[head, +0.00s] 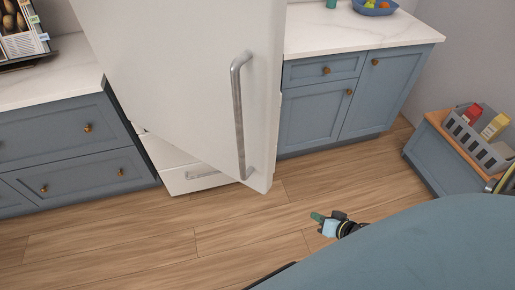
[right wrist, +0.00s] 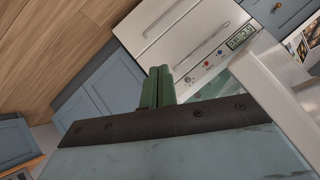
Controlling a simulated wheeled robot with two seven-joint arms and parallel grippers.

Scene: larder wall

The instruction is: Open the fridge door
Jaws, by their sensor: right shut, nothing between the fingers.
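The white fridge door (head: 190,70) stands swung out at an angle from the fridge in the head view. Its long grey bar handle (head: 238,115) is on the right part of its face. A white lower drawer (head: 185,172) shows behind and below the door. In the right wrist view the door (right wrist: 275,90) is at the right, with a gap between it and the fridge body. My right gripper (head: 319,218) is shut and empty, to the right of the door and apart from the handle. Its green fingers (right wrist: 158,85) are together in the wrist view. My left gripper is out of view.
Blue cabinets with a pale counter (head: 345,30) stand right of the fridge, and blue drawers (head: 60,145) stand left. A low blue unit (head: 430,160) at the right bears a grey crate (head: 478,148) with packets. The wooden floor (head: 240,225) before the door is clear.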

